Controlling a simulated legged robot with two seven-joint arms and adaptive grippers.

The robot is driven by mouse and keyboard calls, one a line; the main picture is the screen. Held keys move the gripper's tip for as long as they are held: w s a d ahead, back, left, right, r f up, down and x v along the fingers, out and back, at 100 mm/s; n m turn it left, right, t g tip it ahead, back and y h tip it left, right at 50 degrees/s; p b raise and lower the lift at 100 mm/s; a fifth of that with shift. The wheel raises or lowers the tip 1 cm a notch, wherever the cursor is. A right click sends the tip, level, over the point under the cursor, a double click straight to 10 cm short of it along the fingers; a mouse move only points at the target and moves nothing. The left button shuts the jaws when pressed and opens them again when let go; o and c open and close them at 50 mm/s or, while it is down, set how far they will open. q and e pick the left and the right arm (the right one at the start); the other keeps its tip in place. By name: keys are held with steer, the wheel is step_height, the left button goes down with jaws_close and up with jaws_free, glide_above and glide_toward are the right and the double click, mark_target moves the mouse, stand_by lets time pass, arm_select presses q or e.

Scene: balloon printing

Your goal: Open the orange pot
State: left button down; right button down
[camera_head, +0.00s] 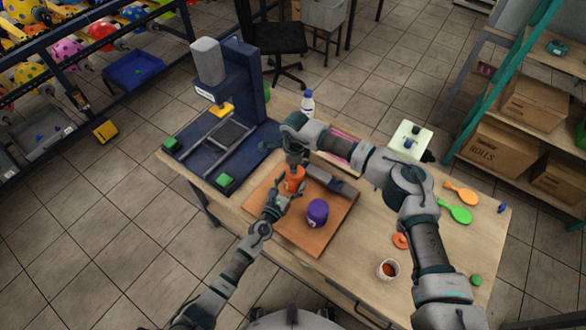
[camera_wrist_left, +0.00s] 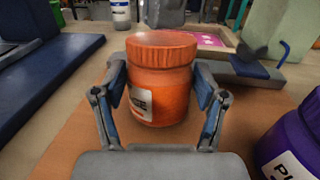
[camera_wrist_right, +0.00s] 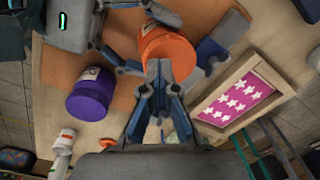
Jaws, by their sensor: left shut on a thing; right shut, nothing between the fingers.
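The orange pot (camera_head: 294,181) stands on the brown board (camera_head: 330,231). In the left wrist view the pot (camera_wrist_left: 160,90) is upright, with its ribbed orange lid (camera_wrist_left: 160,44) on. My left gripper (camera_wrist_left: 162,100) is shut around the pot's body, one finger on each side. My right gripper (camera_head: 293,163) comes down from above, over the pot. In the right wrist view the right gripper (camera_wrist_right: 160,72) is shut and empty, its fingertips beside or over the lid's edge (camera_wrist_right: 168,52). I cannot tell whether they touch it.
A purple pot (camera_head: 317,212) stands close by on the board. A grey tool (camera_head: 330,178) lies behind it. The blue printing press (camera_head: 240,110) is at left. A white cup (camera_head: 388,269), an orange disc (camera_head: 400,241) and paddles (camera_head: 456,210) lie at right. A framed pink screen (camera_wrist_right: 228,100) lies behind.

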arm_select(q)
steer(key=shift+a+f, duration=0.15)
steer(key=shift+f, duration=0.2)
arm_select(e)
steer(key=shift+r, duration=0.25)
arm_select(q)
steer(key=shift+a+f, duration=0.1)
steer(key=shift+f, duration=0.05)
arm_select(e)
steer(key=r, duration=0.3)
steer(key=shift+w+d+r, duration=0.15)
steer(key=shift+w+r, duration=0.05)
steer(key=shift+r, duration=0.05)
arm_select(q)
steer(key=shift+c, duration=0.8)
jaws_free()
steer(key=shift+o, duration=0.8)
arm_select(e)
steer(key=shift+f, duration=0.1)
arm_select(q)
steer(key=shift+w+a, duration=0.1)
arm_select(e)
steer(key=shift+w+a, duration=0.1)
steer(key=shift+a, duration=0.1)
arm_select(q)
steer(key=v, duration=1.7)
steer(key=shift+s+r, duration=0.2)
steer(key=shift+r, duration=0.1)
